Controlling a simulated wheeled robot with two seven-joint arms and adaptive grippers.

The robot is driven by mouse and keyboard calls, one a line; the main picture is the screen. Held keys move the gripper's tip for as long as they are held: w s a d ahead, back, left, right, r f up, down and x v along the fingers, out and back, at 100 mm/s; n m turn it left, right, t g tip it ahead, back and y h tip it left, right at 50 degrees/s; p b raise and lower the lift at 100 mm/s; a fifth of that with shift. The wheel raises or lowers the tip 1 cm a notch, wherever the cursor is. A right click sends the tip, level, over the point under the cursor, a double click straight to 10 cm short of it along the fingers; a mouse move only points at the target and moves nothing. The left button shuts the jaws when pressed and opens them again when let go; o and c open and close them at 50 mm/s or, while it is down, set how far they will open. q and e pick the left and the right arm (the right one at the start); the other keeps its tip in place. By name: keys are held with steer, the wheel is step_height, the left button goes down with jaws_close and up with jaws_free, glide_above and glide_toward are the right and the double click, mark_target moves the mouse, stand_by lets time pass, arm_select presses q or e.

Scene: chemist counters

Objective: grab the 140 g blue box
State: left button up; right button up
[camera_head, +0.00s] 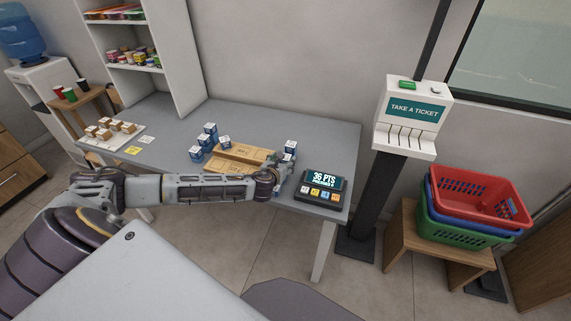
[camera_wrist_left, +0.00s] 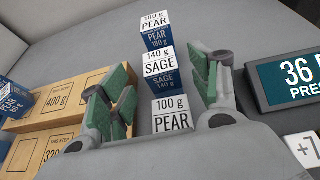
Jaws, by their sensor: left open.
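The 140 g blue box (camera_wrist_left: 161,67), with a white top reading SAGE, stands in the left wrist view between a 180 g PEAR box (camera_wrist_left: 155,28) behind it and a 100 g PEAR box (camera_wrist_left: 171,112) nearer the camera. My left gripper (camera_wrist_left: 165,85) is open, its green-padded fingers on either side of this row. I see no finger closed on any box. In the head view my left gripper (camera_head: 281,170) is at the right part of the grey counter, by a blue and white box (camera_head: 290,147); the gripper hides part of the row. My right gripper is not in view.
A wooden board (camera_head: 240,152) with gram labels lies left of the gripper, with more blue boxes (camera_head: 204,139) around its left end. A dark display (camera_head: 321,187) reading 36 PTS stands close on the right. The grey counter (camera_head: 322,128) behind is bare.

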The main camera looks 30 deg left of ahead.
mark_target(284, 161)
arm_select(q)
steer(key=shift+w+f, duration=0.1)
steer(key=shift+w, duration=0.1)
steer(key=shift+x, duration=2.4)
steer(key=shift+f, duration=0.15)
steer(key=c, duration=1.2)
